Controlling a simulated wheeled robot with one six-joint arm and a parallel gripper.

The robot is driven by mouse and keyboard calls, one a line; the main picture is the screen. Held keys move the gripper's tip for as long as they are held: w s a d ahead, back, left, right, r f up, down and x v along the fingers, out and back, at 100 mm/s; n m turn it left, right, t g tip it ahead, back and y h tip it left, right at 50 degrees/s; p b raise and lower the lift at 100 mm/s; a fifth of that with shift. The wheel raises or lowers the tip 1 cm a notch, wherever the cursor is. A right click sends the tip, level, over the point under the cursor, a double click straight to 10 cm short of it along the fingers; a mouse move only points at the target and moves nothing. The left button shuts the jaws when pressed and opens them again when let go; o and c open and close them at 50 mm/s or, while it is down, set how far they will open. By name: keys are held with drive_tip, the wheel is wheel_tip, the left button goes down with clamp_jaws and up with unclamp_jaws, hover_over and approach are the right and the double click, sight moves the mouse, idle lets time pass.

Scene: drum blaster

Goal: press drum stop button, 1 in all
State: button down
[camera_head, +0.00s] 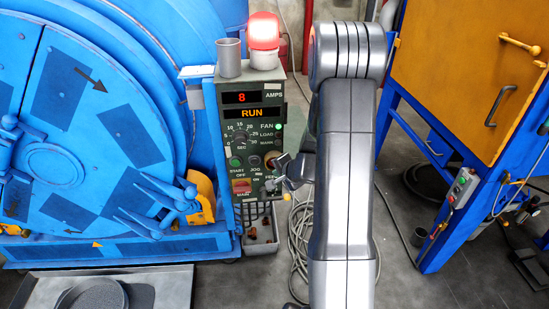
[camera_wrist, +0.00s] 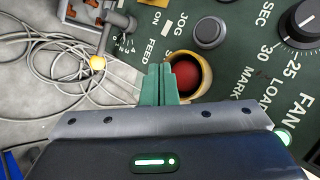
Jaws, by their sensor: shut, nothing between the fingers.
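The stop button (camera_wrist: 187,78) is red and sits inside a round yellow collar on the dark green control panel (camera_wrist: 235,75). In the head view the button (camera_head: 271,158) shows partly at the panel's right edge, next to the arm's end. My gripper (camera_wrist: 166,72) is shut and empty, with its green fingers side by side. The fingertips overlap the left side of the collar in the wrist view and hide part of it. Whether they touch the button or collar cannot be told. The panel display (camera_head: 253,113) reads RUN, with 8 AMPS above it.
A grey JOG button (camera_wrist: 209,31) and a black knob (camera_wrist: 302,22) sit near the stop button. A lit red lamp (camera_head: 263,30) and grey cup (camera_head: 229,57) top the panel. The blue drum machine (camera_head: 60,130) stands left.

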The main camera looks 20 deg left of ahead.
drive_tip(key=shift+w+a, duration=0.6)
drive_tip(key=shift+w, duration=0.4)
idle(1.4)
drive_tip(key=shift+w+a, duration=0.2)
drive_tip(key=shift+w, duration=0.05)
drive_tip(key=shift+w+a+p, duration=0.25)
drive_tip(key=shift+w+p, duration=0.05)
drive_tip(key=shift+w, duration=0.15)
idle(0.7)
drive_tip(key=shift+s, duration=0.1)
drive_tip(key=shift+s+d+f+b, duration=0.15)
drive_tip(key=shift+s+d+b, duration=0.3)
drive_tip(key=shift+b, duration=0.4)
drive_tip(key=shift+s, duration=0.25)
